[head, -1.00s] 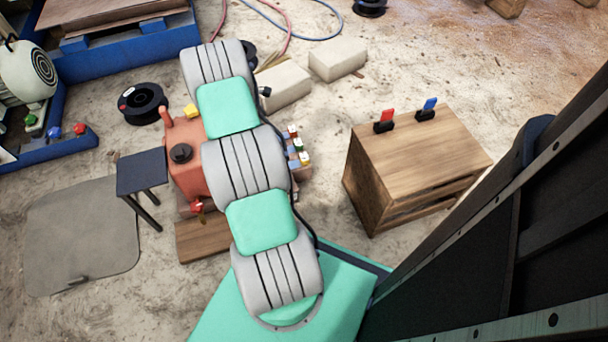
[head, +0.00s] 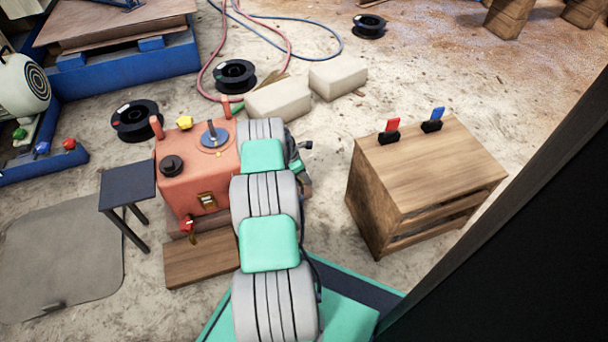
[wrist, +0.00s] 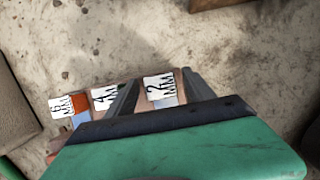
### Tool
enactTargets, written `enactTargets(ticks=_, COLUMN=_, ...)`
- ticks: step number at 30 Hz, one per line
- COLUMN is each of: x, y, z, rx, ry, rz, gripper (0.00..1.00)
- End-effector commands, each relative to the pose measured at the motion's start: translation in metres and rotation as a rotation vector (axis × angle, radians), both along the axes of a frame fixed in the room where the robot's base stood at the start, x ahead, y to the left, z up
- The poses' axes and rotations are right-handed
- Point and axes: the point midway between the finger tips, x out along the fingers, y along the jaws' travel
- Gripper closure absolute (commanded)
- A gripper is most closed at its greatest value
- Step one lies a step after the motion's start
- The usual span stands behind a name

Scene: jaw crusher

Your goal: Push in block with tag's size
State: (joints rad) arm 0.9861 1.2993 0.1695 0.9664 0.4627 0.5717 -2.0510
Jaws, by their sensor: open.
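Three white tags show in a row in the wrist view: a "6 MM" tag (wrist: 61,106), a "4 MM" tag (wrist: 104,98) and a "2 MM" tag (wrist: 158,85). They sit at small blocks along the side of the red machine (head: 187,165). An orange patch shows beside the 6 MM tag and a pale blue one below the 2 MM tag. My gripper (wrist: 160,80) is open, its two fingers on either side of the 2 MM tag in the picture; I cannot tell whether they touch anything. In the head view my arm hides most of the blocks.
Pale blocks (head: 280,99), cable spools (head: 136,120) and hoses lie behind. A small dark table (head: 127,187) stands left of the machine.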

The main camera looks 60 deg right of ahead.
Motion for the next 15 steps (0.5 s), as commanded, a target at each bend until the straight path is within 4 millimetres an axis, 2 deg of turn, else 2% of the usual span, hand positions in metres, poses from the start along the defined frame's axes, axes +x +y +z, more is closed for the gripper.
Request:
enactTargets(ticks=2, x=0.0000, y=0.0003, z=0.0002, rx=0.000, ry=0.000, rz=0.000, gripper=0.39)
enactTargets(ticks=15, x=0.0001, y=0.0006, z=0.0001, rx=0.001, ry=0.001, rz=0.000, gripper=0.75)
